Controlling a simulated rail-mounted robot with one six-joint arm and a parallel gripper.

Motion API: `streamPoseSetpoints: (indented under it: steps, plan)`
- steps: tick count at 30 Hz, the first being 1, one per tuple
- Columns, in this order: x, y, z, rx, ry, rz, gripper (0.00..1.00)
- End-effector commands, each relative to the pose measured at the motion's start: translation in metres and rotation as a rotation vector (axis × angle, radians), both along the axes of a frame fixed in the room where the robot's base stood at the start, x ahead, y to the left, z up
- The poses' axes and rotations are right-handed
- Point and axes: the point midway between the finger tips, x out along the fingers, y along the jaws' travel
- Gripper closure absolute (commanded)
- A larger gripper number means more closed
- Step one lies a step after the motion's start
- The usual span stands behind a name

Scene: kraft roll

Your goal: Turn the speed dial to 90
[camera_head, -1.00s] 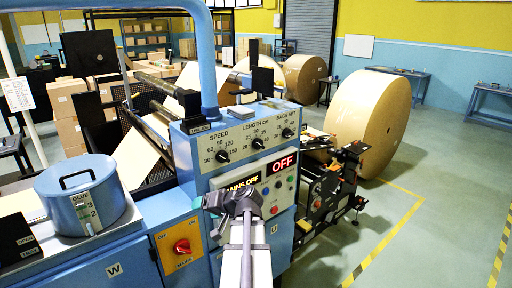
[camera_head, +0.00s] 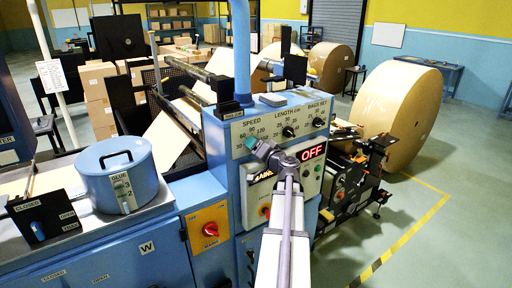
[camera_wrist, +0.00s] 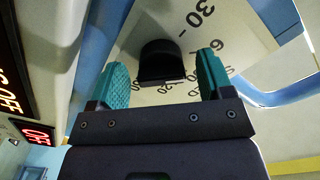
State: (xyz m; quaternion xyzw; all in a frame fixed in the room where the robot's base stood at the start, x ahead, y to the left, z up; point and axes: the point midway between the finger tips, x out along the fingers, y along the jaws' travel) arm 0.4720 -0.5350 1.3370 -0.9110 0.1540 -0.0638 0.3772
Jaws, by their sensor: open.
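The speed dial shows in the wrist view as a black knob (camera_wrist: 160,62) on a pale plate with printed numbers, one reading 30. My gripper (camera_wrist: 163,78) has its two teal finger pads apart, one on each side of the knob. I cannot tell whether either pad touches it. In the head view my gripper (camera_head: 256,147) is at the speed scale on the upper left of the blue machine's control panel (camera_head: 233,190), and it hides the dial. The dial's pointer reading cannot be made out.
The length dial (camera_head: 289,132) and the bags set dial (camera_head: 318,122) sit right of the speed scale. A lit display (camera_head: 312,152) below reads OFF. A red main switch (camera_head: 210,229) and a blue glue pot (camera_head: 120,175) are to the left. A large kraft roll (camera_head: 405,115) stands right.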

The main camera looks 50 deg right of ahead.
Motion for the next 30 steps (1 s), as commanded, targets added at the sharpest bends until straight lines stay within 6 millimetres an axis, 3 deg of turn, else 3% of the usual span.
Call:
streamPoseSetpoints:
  steps: [3, 10, 25, 30]
  plan:
    - [0.0087, -0.0027, 0.0, 0.0, 0.0, 0.001, 0.27]
    - [0.0088, -0.0023, 0.0, 0.0, 0.0, 0.001, 0.28]
    - [0.0086, -0.0024, 0.0, 0.0, 0.0, 0.001, 0.75]
    - [0.0085, -0.0024, 0.0, 0.007, -0.002, 0.001, 0.76]
